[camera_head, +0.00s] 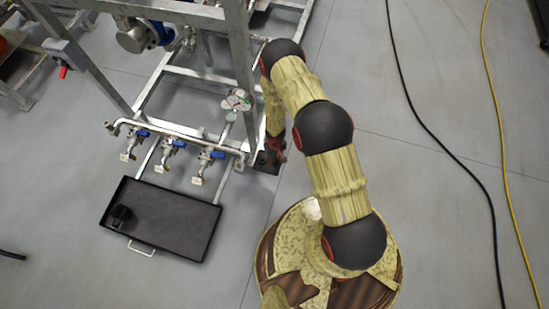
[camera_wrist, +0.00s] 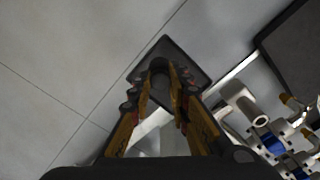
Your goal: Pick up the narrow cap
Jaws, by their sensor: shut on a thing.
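My gripper (camera_wrist: 161,82) points down at the floor beside the skid, its fingers closed around a dark, rounded piece, which appears to be the narrow cap (camera_wrist: 159,65). The cap sits between the fingertips, above a dark square plate (camera_wrist: 197,72); I cannot tell whether it touches the plate. In the head view my gripper (camera_head: 274,151) is at the skid's near right corner, partly hidden by my arm. The cap is not distinguishable there, but the dark plate (camera_head: 266,164) shows below the gripper.
A black tray (camera_head: 185,241) with a wire handle lies left of my gripper, with a dark object (camera_head: 120,214) in it. Several blue-handled valves (camera_head: 173,145) line the skid frame (camera_head: 98,78). Black (camera_head: 436,137) and yellow (camera_head: 497,118) cables cross the floor at right.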

